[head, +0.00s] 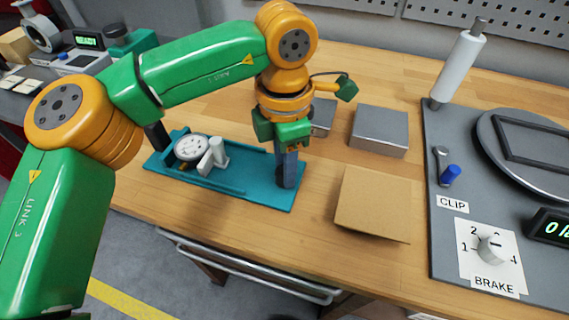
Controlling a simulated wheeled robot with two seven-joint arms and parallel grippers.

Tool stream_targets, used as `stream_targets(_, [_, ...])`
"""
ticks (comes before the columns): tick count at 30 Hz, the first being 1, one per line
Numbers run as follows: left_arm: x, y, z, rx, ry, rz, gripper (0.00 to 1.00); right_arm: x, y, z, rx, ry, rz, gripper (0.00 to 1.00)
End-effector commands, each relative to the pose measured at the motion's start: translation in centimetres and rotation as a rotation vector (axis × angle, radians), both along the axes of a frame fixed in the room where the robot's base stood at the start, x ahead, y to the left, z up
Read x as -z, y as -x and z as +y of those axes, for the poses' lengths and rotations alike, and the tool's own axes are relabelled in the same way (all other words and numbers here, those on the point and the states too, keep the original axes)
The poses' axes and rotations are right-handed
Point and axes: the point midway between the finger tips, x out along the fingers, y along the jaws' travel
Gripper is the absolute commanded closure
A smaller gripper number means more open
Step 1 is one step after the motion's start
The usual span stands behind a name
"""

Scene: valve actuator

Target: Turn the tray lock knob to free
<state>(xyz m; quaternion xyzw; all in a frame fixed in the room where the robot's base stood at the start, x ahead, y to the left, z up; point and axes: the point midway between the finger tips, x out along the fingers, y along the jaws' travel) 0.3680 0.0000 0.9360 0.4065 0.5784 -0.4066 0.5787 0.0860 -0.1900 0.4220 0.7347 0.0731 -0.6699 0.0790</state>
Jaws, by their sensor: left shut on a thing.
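A teal tray (245,199) lies on the wooden bench and holds a valve part with a round white dial (191,148) and a pale grey body (214,158). My left gripper (287,182) points down at the tray's right end. Its fingers are shut on what I take to be the tray lock knob, which they almost fully hide. I cannot read the knob's setting. My right gripper is not in view.
A brown board (374,205) and a grey metal block (379,131) lie right of the gripper. A READY display (88,41) stands at the back left.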

Motion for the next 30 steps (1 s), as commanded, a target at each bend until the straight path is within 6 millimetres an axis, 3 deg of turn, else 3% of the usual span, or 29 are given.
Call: stream_targets(30, [0.1,-0.1,0.0,-0.916,0.0,0.0,1.0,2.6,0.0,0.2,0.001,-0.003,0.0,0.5])
